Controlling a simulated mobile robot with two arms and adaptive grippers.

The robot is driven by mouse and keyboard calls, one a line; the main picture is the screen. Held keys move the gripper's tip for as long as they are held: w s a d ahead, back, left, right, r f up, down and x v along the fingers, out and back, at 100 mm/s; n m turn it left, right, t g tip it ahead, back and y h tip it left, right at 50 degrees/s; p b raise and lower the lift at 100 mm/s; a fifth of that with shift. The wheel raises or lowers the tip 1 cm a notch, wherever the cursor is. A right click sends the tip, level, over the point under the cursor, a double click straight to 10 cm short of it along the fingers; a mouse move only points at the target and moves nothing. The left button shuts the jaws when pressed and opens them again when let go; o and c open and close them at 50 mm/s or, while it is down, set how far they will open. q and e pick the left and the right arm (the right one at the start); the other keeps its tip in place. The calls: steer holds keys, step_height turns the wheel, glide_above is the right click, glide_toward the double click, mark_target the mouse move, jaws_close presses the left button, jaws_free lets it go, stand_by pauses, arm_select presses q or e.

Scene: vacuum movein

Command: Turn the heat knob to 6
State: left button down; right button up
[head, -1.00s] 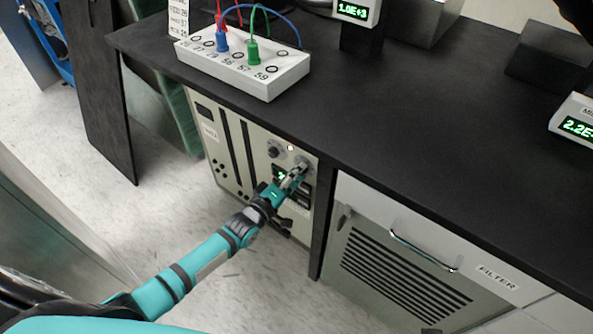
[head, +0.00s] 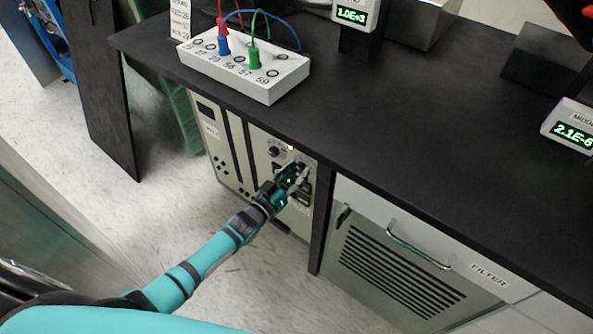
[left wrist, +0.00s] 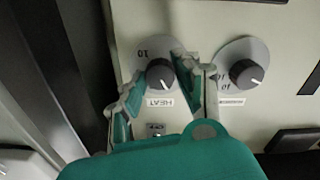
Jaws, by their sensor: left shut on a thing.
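The heat knob (left wrist: 160,75) is a dark round knob on a grey dial plate, with an upside-down HEAT label beside it in the left wrist view. A "10" shows on the plate, and the knob's white pointer mark faces toward the lower right there. My left gripper (left wrist: 162,82) is shut on this knob, one finger on each side of it. In the head view my left gripper (head: 298,173) reaches the upper right of the beige control panel (head: 233,165) and covers the knob.
A second knob (left wrist: 245,73) sits close to the right finger in the left wrist view. The black bench top (head: 400,110) overhangs the panel. A white socket box (head: 250,75) with cables and digital readouts stand on it. A vented filter cabinet (head: 400,270) is to the right.

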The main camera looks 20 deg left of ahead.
arm_select(q)
steer(key=m, duration=0.3)
steer(key=shift+f, duration=0.1)
steer(key=m, duration=0.3)
steer(key=shift+m, duration=0.3)
steer(key=m, duration=0.2)
steer(key=shift+m, duration=1.2)
arm_select(e)
steer(key=shift+s+f, duration=0.2)
steer(key=shift+f, duration=0.4)
steer(key=shift+f, duration=0.1)
arm_select(q)
steer(key=c, duration=0.9)
jaws_free()
steer(key=shift+c, duration=0.2)
arm_select(e)
steer(key=shift+s, duration=0.1)
